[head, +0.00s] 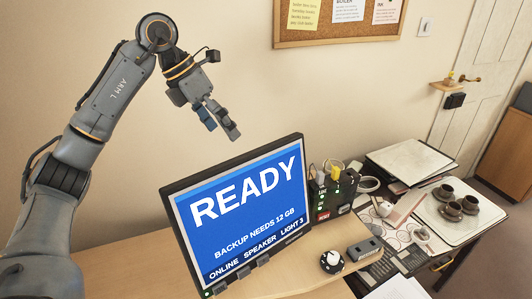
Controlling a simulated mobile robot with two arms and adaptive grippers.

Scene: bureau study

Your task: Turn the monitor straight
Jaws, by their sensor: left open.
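The monitor (243,215) stands on the desk in the lower middle of the head view. Its screen is blue and reads READY, with smaller lines on backup, online, speaker and light. The monitor is turned at an angle, its left edge nearer and lower in the picture than its right edge. My left gripper (219,127) hangs in the air above the monitor's top edge, in front of the wall. It is open and empty and appears apart from the monitor. The monitor's stand is hidden. My right gripper is not in view.
A black knob (332,261) and a grey box (364,250) sit right of the monitor. Behind them is a dark box with green lights (333,190). Further right, a white tray (450,228) holds dark cups. Bare desk (130,272) lies left of the monitor.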

